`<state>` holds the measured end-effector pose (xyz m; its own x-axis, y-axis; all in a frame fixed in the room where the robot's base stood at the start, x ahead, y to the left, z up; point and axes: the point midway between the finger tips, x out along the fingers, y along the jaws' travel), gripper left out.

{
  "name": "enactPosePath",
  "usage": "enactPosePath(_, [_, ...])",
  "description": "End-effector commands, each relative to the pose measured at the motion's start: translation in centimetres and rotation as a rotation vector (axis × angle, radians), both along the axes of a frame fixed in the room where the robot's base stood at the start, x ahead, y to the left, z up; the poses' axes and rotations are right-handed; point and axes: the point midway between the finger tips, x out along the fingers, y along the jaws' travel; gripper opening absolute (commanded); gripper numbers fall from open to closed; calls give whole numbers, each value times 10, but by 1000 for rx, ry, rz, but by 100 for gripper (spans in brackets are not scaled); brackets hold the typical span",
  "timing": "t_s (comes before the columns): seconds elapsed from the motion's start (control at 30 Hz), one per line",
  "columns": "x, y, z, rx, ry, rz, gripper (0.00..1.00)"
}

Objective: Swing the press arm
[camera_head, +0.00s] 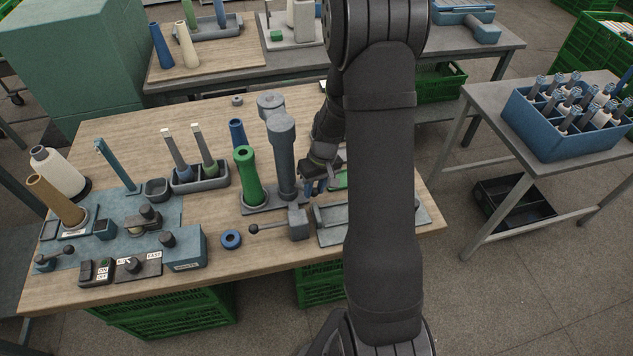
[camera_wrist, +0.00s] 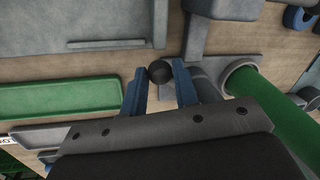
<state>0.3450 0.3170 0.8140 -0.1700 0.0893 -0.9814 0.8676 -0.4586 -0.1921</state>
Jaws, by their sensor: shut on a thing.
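The grey press stands on the table, with a thick upright column (camera_head: 284,160) and a rounded head (camera_head: 271,104) on top. A green cone (camera_head: 248,175) stands upright just left of the column, and also shows in the wrist view (camera_wrist: 268,115). My gripper (camera_head: 314,187) is just right of the column, low down. In the wrist view its blue fingers (camera_wrist: 160,74) are closed on a dark round knob (camera_wrist: 158,70), which looks like the press arm's handle end. The link from knob to press is mostly hidden by my gripper.
A green tray (camera_wrist: 60,98) lies close beside the fingers. A winder panel with several controls fills the table's left.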

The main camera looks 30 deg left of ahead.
Motion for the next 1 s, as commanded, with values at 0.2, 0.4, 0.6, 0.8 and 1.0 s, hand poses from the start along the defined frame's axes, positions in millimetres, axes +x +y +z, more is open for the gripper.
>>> enactPosePath(0.2, [-6,0,1,2,-3,-83,0])
enactPosePath(0.4, [-9,0,1,3,-4,-116,0])
enactPosePath(0.6, [-9,1,1,4,-3,-122,0])
enactPosePath(0.8, [-10,1,1,3,-2,-122,0])
enactPosePath(1.0, [-10,0,1,2,-1,-120,48])
